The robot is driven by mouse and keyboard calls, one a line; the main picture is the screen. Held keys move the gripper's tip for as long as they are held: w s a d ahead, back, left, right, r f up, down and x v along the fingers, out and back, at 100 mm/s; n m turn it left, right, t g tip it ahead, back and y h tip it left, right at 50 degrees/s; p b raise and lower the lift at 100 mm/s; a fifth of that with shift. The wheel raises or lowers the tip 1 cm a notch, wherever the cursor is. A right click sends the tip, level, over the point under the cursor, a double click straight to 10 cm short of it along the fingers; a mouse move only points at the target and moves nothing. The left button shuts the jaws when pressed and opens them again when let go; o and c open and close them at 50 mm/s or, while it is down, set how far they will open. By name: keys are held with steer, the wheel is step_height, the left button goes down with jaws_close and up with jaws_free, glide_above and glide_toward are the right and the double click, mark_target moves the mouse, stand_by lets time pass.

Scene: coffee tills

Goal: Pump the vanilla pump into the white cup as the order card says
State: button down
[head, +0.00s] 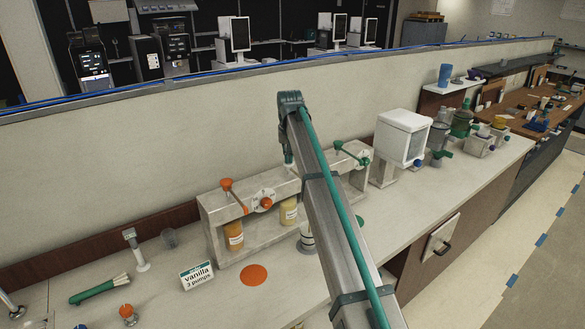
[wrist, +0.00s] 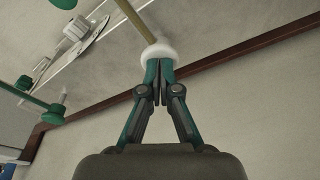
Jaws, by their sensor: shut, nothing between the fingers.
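The order card (head: 197,275) stands on the counter and reads "vanilla 3 pumps". A pale yellow bottle (head: 288,213) sits in the pump stand (head: 215,213); its label is too small to read. A whitish cup (head: 306,241) stands in front of the stand, partly hidden by my arm. My gripper (wrist: 160,84) is shut and empty. Its fingertips are at a white round knob (wrist: 158,54) on a tan rod in the wrist view, seemingly touching it. In the head view my gripper (head: 287,147) is small, above the stand, by the white knob (head: 289,160).
An orange-knobbed pump lever (head: 227,184) is on the left, over an orange bottle (head: 234,236). A green-knobbed lever (head: 339,145) is on the right. An orange disc (head: 254,275) lies on the counter. A white dispenser (head: 402,137) stands farther right.

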steer(key=shift+s, duration=0.1)
steer(key=shift+w+p+v, duration=0.25)
steer(key=shift+p+v, duration=0.3)
steer(key=shift+v, duration=0.65)
steer(key=shift+w+p+v, duration=0.25)
steer(key=shift+p+v, duration=0.3)
steer(key=shift+v, duration=0.7)
steer(key=shift+w+a+r, duration=0.1)
steer(key=shift+r, duration=0.05)
steer(key=p+v, duration=0.1)
steer(key=v, duration=0.2)
steer(key=w+p+v, duration=0.1)
steer(key=v, duration=0.1)
steer(key=shift+r, duration=0.5)
